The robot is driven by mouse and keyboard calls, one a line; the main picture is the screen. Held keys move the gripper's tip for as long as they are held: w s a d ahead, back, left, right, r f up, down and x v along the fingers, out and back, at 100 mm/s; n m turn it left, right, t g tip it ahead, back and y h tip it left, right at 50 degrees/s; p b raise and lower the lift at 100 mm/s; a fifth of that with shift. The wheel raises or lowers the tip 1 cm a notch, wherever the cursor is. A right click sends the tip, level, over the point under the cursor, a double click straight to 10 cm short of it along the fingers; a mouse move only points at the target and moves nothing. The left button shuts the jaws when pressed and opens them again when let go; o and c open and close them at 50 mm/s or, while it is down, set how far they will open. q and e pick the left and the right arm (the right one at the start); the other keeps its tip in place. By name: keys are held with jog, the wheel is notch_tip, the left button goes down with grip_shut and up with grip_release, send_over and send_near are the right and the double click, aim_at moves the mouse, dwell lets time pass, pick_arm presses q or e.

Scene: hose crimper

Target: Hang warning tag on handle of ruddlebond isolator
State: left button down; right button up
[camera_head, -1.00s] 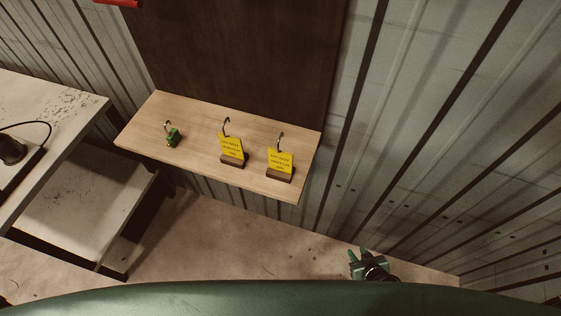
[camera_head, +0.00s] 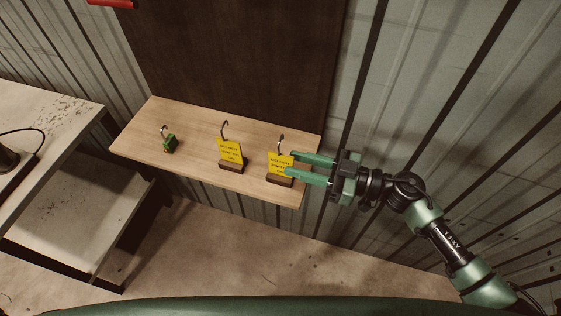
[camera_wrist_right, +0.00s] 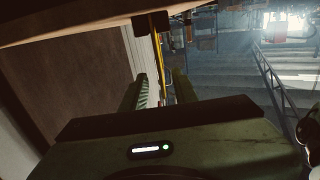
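Two yellow warning tags with hooks stand in small brown blocks on a wooden shelf (camera_head: 150,120): a middle tag (camera_head: 229,150) and a right tag (camera_head: 275,160). My right gripper (camera_head: 290,165) is open, coming in from the right, its fingertips over the right tag's edge. In the right wrist view, that tag (camera_wrist_right: 161,65) shows edge-on as a thin yellow strip between the parted fingers (camera_wrist_right: 161,90). I cannot tell whether they touch it. I cannot identify the ruddlebond isolator or its handle. My left gripper is not in view.
A green padlock (camera_head: 169,144) sits on the shelf's left part. A dark brown board (camera_head: 240,60) rises behind the shelf. A red part (camera_head: 110,3) is cut off at the top. A worn bench (camera_head: 50,120) stands left. Corrugated wall (camera_head: 430,100) lies right.

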aim_at(281, 159)
jog(key=x, duration=0.2)
jog(key=p+x, duration=0.1)
jog(key=x, duration=0.1)
jog(key=shift+r, duration=0.35)
jog(key=shift+a+f, duration=0.1)
jog(key=shift+a, duration=0.2)
jog(key=shift+c, duration=0.3)
grip_shut()
